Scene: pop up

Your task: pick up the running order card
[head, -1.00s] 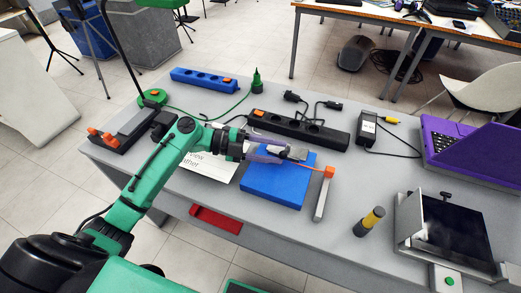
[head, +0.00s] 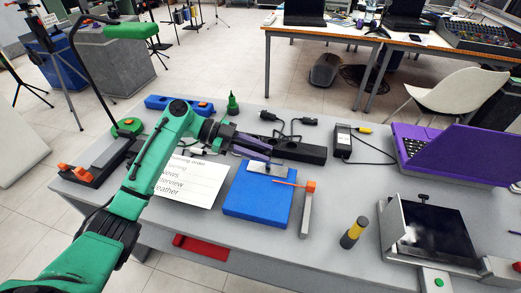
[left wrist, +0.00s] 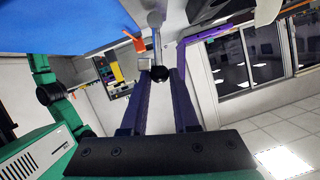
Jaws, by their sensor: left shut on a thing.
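The running order card (head: 195,185) is a white sheet with printed lines. It lies on the grey table left of the blue box (head: 258,205), its upper left part hidden by my left arm. My left gripper (head: 268,155) has purple fingers and is above the box's back edge, right of the card and apart from it. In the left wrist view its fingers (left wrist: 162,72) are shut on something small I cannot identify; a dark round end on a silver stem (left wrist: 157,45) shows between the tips. My right gripper is not in view.
A grey plate (head: 266,168) lies on the blue box, with an orange-topped grey bar (head: 306,215) beside it. A black power strip (head: 300,151) is behind. A yellow-black cylinder (head: 354,232) and a tablet stand (head: 430,232) are at right.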

